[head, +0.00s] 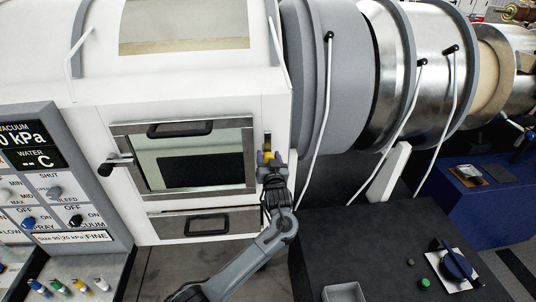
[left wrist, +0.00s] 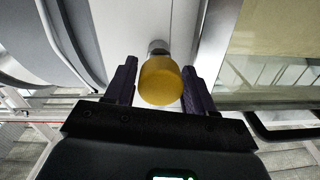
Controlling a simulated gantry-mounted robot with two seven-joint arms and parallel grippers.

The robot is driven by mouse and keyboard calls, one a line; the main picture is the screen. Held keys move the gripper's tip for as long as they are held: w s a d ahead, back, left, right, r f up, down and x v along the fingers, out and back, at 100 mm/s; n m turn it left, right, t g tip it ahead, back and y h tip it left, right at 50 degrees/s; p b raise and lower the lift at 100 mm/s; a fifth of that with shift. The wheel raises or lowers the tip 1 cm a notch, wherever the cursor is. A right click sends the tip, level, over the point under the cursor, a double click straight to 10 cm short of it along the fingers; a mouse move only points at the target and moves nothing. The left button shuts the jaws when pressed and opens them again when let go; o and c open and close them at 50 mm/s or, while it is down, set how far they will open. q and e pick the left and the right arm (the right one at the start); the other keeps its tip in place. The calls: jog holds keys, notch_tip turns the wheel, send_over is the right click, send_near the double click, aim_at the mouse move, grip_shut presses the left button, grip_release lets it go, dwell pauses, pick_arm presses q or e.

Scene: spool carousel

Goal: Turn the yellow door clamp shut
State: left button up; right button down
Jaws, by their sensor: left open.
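The yellow door clamp (head: 267,155) sits on the white chamber front, just right of the framed window door (head: 250,180). In the left wrist view it shows as a rounded yellow knob (left wrist: 162,82) on a short grey metal stem. My left gripper (head: 270,160) is at the clamp, partly covering it in the head view. Its two dark fingers are open, one on each side of the knob, with visible gaps between finger and knob on both sides. The door looks closed against the chamber front. My right gripper is not in view.
A black-knobbed lever (head: 115,163) sticks out at the door's left edge. A drawer with a dark handle (head: 207,225) is below the door. A control panel (head: 45,150) stands at the left. A dark table (head: 350,245) with a blue knob (head: 456,265) is at the lower right.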

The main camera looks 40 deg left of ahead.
pick_arm(q)
jog(key=shift+x, duration=0.8)
grip_shut()
